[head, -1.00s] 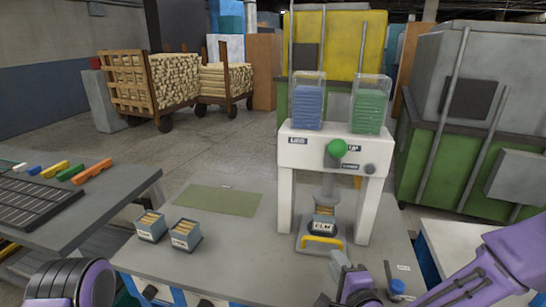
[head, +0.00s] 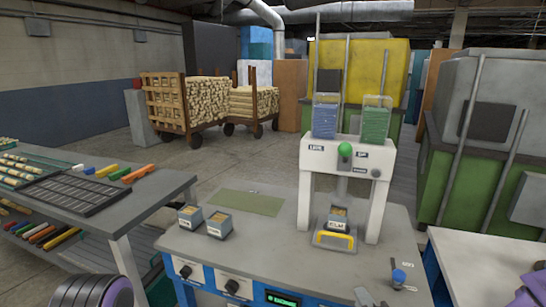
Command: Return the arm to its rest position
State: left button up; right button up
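My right gripper (head: 367,298) shows only as grey tips at the bottom edge, in front of the white press and above the bench's front edge. Its body is cut off, and I cannot tell whether it is open or shut. A piece of my purple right arm (head: 531,290) shows at the lower right corner. My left arm shows as a dark ringed purple link at the lower left corner. Its gripper is out of view.
A white press (head: 312,190) with a green knob (head: 344,150) stands on the grey bench (head: 270,250). A labelled box (head: 337,223) sits in it behind a yellow handle. Two small boxes (head: 190,217) (head: 219,225) stand left. A side table (head: 150,200) holds coloured sticks.

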jog(key=s+d+f+n+g+h, duration=0.1)
jog(key=s+d+f+n+g, duration=0.2)
jog(key=s+f, duration=0.4)
jog(key=s+d+f+n+g+h, duration=0.1)
jog(key=s+d+f+n+g, duration=0.2)
jog(key=f, duration=0.7)
jog(key=s+d+f+n+g+h, duration=0.1)
jog(key=s+d+f+g, duration=0.1)
jog(key=s+f, duration=0.3)
jog(key=s+d+f+n+g+h, duration=0.1)
jog(key=s+f, duration=0.4)
jog(key=s, duration=0.9)
jog(key=n+g, duration=0.1)
jog(key=g, duration=0.1)
jog(key=shift+d+g, duration=0.4)
